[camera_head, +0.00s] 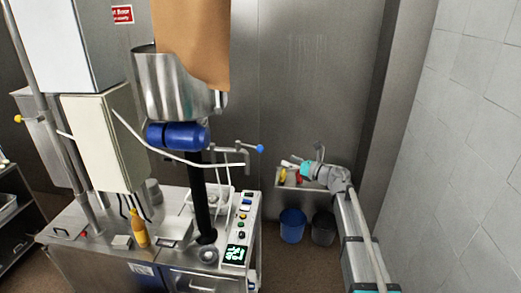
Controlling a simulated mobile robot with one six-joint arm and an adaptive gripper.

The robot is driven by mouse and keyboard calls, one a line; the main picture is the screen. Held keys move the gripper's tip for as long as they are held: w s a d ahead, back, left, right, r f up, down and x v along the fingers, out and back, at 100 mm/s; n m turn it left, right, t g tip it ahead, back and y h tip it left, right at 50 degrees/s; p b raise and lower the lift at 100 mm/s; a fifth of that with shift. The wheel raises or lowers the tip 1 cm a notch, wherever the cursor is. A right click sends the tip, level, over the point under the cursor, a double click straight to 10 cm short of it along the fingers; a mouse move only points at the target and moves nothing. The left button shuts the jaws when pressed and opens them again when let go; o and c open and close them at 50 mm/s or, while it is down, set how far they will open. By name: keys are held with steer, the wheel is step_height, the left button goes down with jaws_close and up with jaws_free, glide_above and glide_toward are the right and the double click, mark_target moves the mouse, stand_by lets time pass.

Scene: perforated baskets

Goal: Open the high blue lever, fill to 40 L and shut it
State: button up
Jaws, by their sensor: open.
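A blue ball knob (259,148), which looks like the high blue lever's end, sits on a thin metal arm right of the big steel vessel (175,85). A bent steel pipe (190,160) runs below the vessel to near it. The control panel (241,222) has coloured buttons and a lit green display (235,254); its figures are too small to read. My gripper (318,153) is small in view, right of the knob and apart from it. It is open, and I see nothing held in it.
A steel wall tray (291,179) with red and yellow items is behind my wrist. A blue bucket (292,226) and a dark bucket (323,229) stand on the floor below. A yellow bottle (139,228) stands on the steel bench (100,255). The tiled wall (470,130) bounds the right.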

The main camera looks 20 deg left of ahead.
mark_target(263, 150)
steer(key=shift+a, duration=0.1)
steer(key=x, duration=1.3)
steer(key=shift+w+a, duration=0.15)
steer(key=shift+a, duration=0.1)
jaws_close()
